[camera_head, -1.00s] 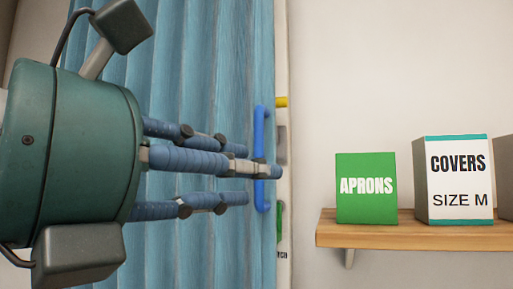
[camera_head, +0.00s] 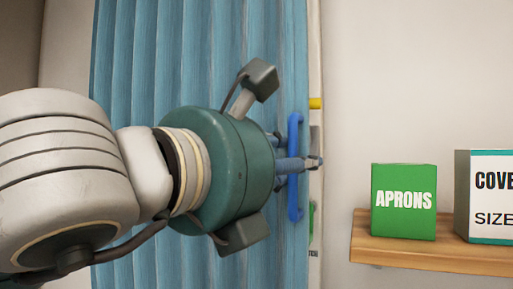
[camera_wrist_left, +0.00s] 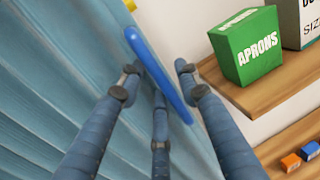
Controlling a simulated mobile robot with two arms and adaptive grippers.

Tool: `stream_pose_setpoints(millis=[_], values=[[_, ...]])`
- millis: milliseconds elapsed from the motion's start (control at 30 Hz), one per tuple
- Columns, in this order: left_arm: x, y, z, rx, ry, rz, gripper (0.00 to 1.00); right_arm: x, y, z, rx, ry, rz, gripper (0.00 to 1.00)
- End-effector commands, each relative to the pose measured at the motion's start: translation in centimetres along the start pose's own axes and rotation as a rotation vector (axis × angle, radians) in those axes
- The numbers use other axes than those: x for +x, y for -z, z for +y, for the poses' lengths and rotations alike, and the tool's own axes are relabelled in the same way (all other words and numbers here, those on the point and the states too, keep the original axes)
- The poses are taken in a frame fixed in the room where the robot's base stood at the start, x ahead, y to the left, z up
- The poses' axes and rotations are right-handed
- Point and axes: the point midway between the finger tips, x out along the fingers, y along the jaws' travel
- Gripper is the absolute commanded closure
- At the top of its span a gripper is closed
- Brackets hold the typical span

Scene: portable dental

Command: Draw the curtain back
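A blue pleated curtain (camera_head: 150,75) hangs at the left of the head view and fills the left of the left wrist view (camera_wrist_left: 40,90). An upright blue bar handle (camera_head: 295,205) is on its right edge; it also shows in the left wrist view (camera_wrist_left: 146,58). My left gripper (camera_head: 305,163) is at mid-height of the handle, pointing right. In the left wrist view its fingers (camera_wrist_left: 158,80) are spread apart, with the handle running between them. Whether any finger touches the handle is unclear. My right gripper is not in view.
A wooden shelf (camera_head: 430,255) is on the wall to the right, holding a green APRONS box (camera_head: 403,200) and a COVERS box (camera_head: 485,200). A yellow piece (camera_head: 315,103) is just right of the handle's top. Small boxes (camera_wrist_left: 291,162) sit on a lower shelf.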

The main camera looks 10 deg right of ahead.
Motion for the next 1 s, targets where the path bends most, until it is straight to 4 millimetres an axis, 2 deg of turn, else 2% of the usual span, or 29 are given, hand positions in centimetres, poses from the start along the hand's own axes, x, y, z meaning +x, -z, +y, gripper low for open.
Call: stream_pose_setpoints(millis=[267,467,767,867,1000], values=[[0.2,0.0,0.0,0.000,0.000,-0.001,0.66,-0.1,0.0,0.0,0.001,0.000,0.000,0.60],[0.2,0.0,0.0,0.000,0.000,-0.001,1.00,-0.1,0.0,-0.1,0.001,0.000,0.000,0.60],[0.1,0.1,0.3,-0.001,0.000,-0.001,1.00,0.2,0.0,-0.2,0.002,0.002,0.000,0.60],[-0.1,0.2,1.3,-0.003,-0.004,-0.002,1.00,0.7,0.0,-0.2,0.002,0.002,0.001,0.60],[-0.6,0.4,3.9,-0.006,-0.007,-0.003,1.00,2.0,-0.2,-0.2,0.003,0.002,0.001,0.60]])
